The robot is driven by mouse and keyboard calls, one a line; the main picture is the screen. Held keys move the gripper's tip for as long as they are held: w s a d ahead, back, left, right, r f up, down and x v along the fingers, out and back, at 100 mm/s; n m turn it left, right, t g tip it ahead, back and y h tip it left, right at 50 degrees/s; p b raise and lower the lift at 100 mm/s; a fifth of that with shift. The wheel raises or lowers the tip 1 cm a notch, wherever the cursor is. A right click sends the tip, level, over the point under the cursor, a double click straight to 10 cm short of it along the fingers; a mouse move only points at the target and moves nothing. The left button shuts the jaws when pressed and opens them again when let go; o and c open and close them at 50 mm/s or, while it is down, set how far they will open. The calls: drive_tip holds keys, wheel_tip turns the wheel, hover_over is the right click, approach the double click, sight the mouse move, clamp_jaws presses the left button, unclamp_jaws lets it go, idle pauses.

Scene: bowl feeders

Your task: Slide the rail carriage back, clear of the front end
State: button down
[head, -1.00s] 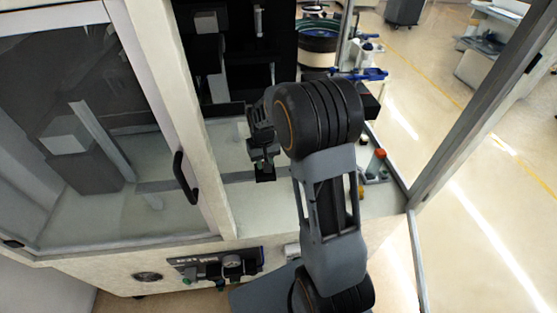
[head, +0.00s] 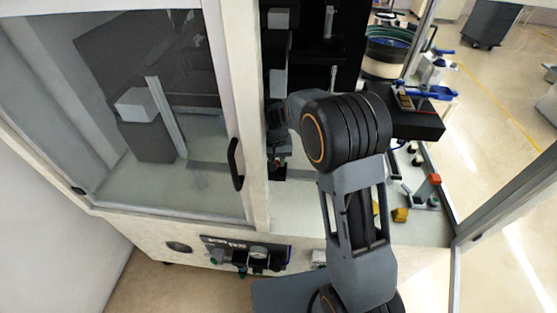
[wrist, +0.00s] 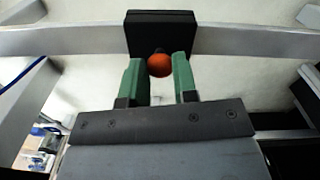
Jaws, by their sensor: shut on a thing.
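The rail carriage is a black block (wrist: 160,32) with an orange round knob (wrist: 159,65), high in the wrist view. It sits on a pale rail (wrist: 235,42) that crosses that view. The two green fingers of my gripper (wrist: 159,78) are shut on the knob, one on each side. In the head view my gripper (head: 278,150) is at the cabinet opening, beside the door post, with the dark carriage (head: 279,174) just below it. My arm hides part of this area, and I cannot make out the rail's ends.
A glass door with a black handle (head: 236,164) stands left of the post. A bowl feeder (head: 388,46) is at the back. A red-topped part (head: 428,186) and a yellow part (head: 400,215) lie right of my arm. A regulator panel (head: 247,254) is on the front.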

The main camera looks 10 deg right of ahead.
drive_tip(key=c, duration=0.9)
unclamp_jaws()
drive_tip(key=shift+r, duration=0.1)
wheel_tip(320, 180, up, 14)
drive_tip(key=shift+f, duration=0.15)
drive_tip(key=shift+d, duration=0.1)
drive_tip(key=s+d+t, duration=0.1)
drive_tip(key=s+d, duration=0.1)
drive_tip(key=s, duration=0.5)
drive_tip(key=s+d+t, duration=0.1)
drive_tip(key=s+d, duration=0.1)
drive_tip(key=s, duration=0.5)
drive_tip(key=s+d+f+n+t, duration=0.1)
drive_tip(key=s+d, duration=0.2)
drive_tip(key=s, duration=0.4)
drive_tip(key=shift+s+t, duration=0.2)
drive_tip(key=shift+t, duration=0.2)
